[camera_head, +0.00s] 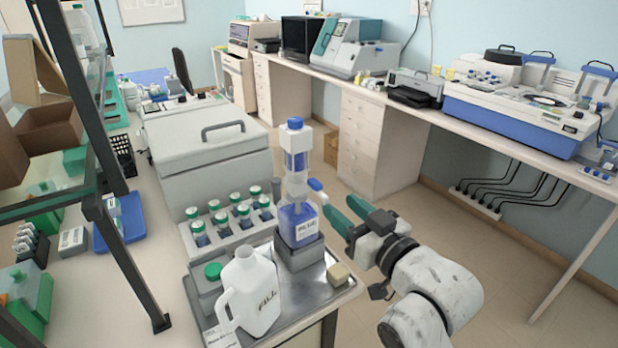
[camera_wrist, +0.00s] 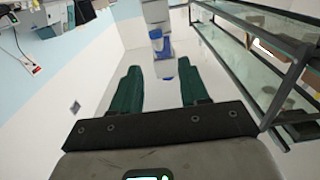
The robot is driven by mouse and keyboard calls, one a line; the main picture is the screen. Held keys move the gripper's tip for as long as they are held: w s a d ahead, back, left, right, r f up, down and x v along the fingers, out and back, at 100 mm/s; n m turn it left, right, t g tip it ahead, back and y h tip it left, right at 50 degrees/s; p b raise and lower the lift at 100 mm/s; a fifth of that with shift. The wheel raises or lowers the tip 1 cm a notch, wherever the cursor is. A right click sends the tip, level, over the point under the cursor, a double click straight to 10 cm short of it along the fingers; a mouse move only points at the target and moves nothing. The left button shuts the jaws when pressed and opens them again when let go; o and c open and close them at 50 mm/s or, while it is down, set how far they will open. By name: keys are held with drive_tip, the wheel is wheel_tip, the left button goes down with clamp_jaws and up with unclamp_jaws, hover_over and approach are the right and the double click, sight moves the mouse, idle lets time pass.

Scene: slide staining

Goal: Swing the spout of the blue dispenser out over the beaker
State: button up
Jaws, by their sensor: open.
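The blue dispenser (camera_head: 299,222) stands upright on a grey block at the tray's back edge. It has a blue-filled bottle, a clear column and a blue cap. Its short spout with a blue tip (camera_head: 315,184) points right, towards my gripper. My gripper (camera_head: 337,205) is open and empty, its green fingers just right of the dispenser and apart from it. The fingers also show in the wrist view (camera_wrist: 158,68), with blue and white shapes beyond them that I cannot identify for certain. I cannot make out a beaker.
A white jug marked FILL (camera_head: 254,290) stands at the front of the metal tray (camera_head: 310,313). A small tan block (camera_head: 338,274) lies near its right edge. A rack (camera_head: 240,236) of green-capped bottles is behind left. Open floor lies right of the tray.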

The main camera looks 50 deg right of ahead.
sight(320, 187)
drive_tip(key=p+x, duration=0.2)
drive_tip(key=x, duration=0.6)
drive_tip(key=shift+w+d, duration=0.1)
drive_tip(key=shift+w, duration=0.15)
drive_tip(key=shift+p+x, duration=0.35)
drive_tip(key=shift+x, duration=0.5)
drive_tip(key=shift+f, duration=0.1)
clamp_jaws()
